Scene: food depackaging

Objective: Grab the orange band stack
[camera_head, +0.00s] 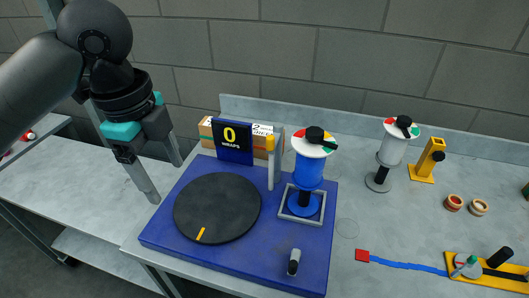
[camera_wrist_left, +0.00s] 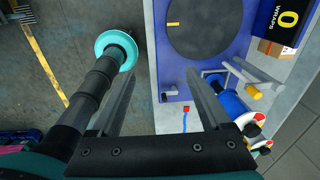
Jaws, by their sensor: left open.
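Two small ring stacks sit at the right of the bench in the head view. One is a red-brown ring stack (camera_head: 453,203), and beside it is a tan-orange ring stack (camera_head: 478,207). I cannot tell for certain which is the orange band stack. Neither shows clearly in the left wrist view. My left gripper (camera_head: 166,180) is open and empty, fingers pointing down, at the left of the turntable and far from both stacks. Its two fingers also show in the left wrist view (camera_wrist_left: 161,74). My right gripper is not in view.
A blue wrapping station (camera_head: 160,232) holds a black turntable (camera_head: 217,207), a blue film roll (camera_head: 308,170) and a "0 WRAPS" sign (camera_head: 233,143). Behind the ring stacks stand a white roll (camera_head: 392,150) and a yellow stand (camera_head: 428,160). A yellow tool (camera_head: 490,282) lies front right.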

